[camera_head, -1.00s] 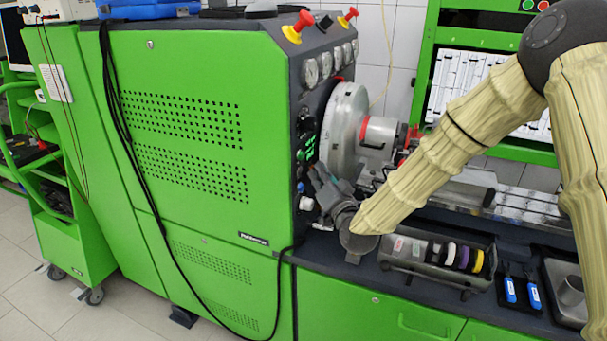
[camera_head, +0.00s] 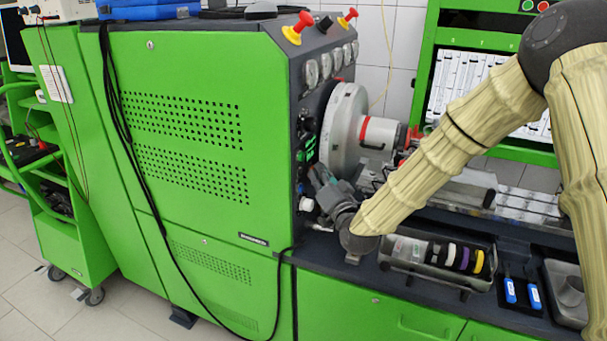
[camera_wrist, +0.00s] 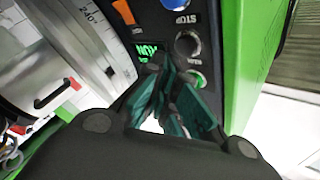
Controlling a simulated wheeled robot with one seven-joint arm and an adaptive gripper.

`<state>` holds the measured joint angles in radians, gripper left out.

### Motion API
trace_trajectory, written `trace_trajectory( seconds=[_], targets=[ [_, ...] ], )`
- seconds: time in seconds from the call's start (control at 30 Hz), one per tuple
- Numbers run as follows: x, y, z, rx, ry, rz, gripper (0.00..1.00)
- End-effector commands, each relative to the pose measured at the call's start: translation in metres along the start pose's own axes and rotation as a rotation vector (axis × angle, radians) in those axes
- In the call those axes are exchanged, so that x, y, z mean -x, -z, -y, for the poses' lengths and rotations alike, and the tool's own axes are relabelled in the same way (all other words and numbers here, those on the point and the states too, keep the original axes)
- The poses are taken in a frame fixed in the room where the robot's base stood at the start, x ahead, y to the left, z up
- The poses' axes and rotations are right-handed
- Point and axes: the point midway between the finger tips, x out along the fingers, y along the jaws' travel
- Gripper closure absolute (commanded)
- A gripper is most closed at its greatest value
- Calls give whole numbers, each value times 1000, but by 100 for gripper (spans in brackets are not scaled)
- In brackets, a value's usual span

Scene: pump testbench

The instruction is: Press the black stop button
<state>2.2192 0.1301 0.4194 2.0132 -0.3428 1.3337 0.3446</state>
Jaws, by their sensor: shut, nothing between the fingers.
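The black stop button (camera_wrist: 187,43) is a round, dark button in a ring on the panel, below the STOP label (camera_wrist: 182,18) in the wrist view. My gripper (camera_wrist: 180,105) is shut and empty, its dark teal fingers pointing at the panel. In the wrist view its fingertips lie below the stop button, nearer a green-lit round button (camera_wrist: 197,78). I cannot tell whether they touch the panel. In the head view my gripper (camera_head: 322,180) is at the panel's lower edge, and the stop button cannot be made out there.
A blue button (camera_wrist: 175,4), an orange switch (camera_wrist: 124,11) and a green display (camera_wrist: 147,50) are near the stop button. The large grey disc (camera_head: 342,130) stands close to the right of my gripper. A tray (camera_head: 437,262) with rings lies on the bench below.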

Motion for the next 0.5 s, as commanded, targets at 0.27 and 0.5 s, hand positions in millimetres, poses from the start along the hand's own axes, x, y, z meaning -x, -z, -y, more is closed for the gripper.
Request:
trace_trajectory(
  seconds=[0.27, 0.5],
  targets=[
    [0, 0, 0, 0, 0, 0, 100],
    [-3, -3, 2, 0, 0, 0, 100]
  ],
)
